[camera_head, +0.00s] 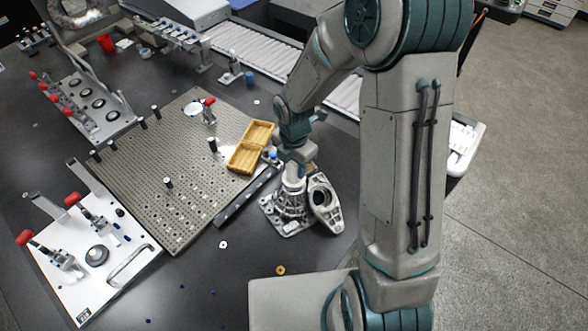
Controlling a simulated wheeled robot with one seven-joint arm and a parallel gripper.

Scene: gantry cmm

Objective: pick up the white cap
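No object can be told for certain as the white cap. A flat white disc (193,109) lies on the perforated plate near a red-handled clamp. A small white ring (223,245) lies on the dark table in front of the plate. My gripper (294,170) points down close above a grey metal casting (289,208), right of the yellow tray. Its fingers are small and partly hidden by my wrist, so I cannot tell whether they are open or hold anything.
The perforated plate (150,190) carries several black pegs. A second casting (323,203) leans beside the first. White clamp fixtures (92,258) stand at left. The table front is mostly clear, with a brass ring (281,270).

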